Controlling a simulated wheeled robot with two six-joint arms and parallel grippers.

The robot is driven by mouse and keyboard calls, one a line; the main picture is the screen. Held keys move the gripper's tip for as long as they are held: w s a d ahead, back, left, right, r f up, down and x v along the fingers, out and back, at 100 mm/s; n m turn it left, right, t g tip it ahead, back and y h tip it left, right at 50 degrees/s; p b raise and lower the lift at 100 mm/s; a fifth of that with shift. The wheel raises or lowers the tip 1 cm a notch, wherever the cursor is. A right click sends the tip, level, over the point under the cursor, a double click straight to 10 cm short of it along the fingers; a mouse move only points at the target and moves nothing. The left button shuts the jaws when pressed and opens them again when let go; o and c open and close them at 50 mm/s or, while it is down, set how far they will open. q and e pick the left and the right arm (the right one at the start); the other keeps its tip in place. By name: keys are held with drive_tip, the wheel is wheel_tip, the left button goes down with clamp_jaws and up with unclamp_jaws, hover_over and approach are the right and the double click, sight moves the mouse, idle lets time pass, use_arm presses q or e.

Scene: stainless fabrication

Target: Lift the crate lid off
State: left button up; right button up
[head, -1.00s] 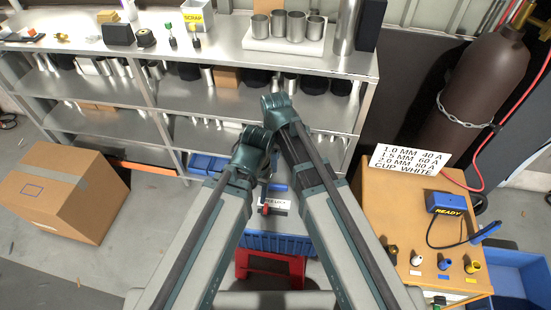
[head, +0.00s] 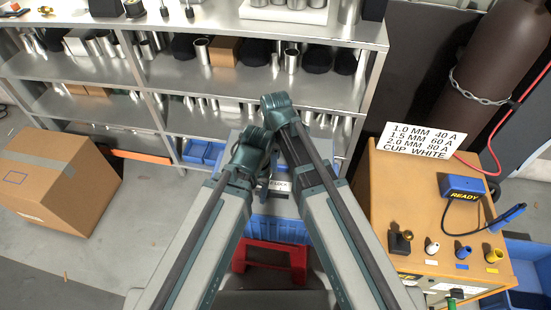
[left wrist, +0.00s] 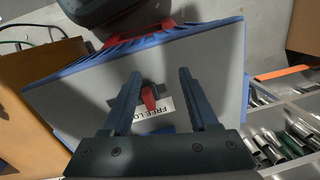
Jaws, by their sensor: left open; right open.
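A blue crate (head: 275,230) stands low in front of me on a red stand (head: 270,252). Its flat grey lid fills much of the left wrist view (left wrist: 85,90), with a blue rim around it. Contact cannot be told. My right gripper (head: 283,140) is higher in the head view, open, mostly hidden by its arm.
A steel shelf unit (head: 200,90) with metal cups stands behind the crate. A cardboard box (head: 55,185) sits on the floor at left. At right are an orange cabinet (head: 400,205) with a "READY" box (head: 464,187) and a chained brown cylinder (head: 490,60).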

drive_tip(key=shift+f+b, duration=0.45)
drive_tip(key=shift+f, duration=0.4)
clamp_jaws()
idle(0.8)
idle(0.5)
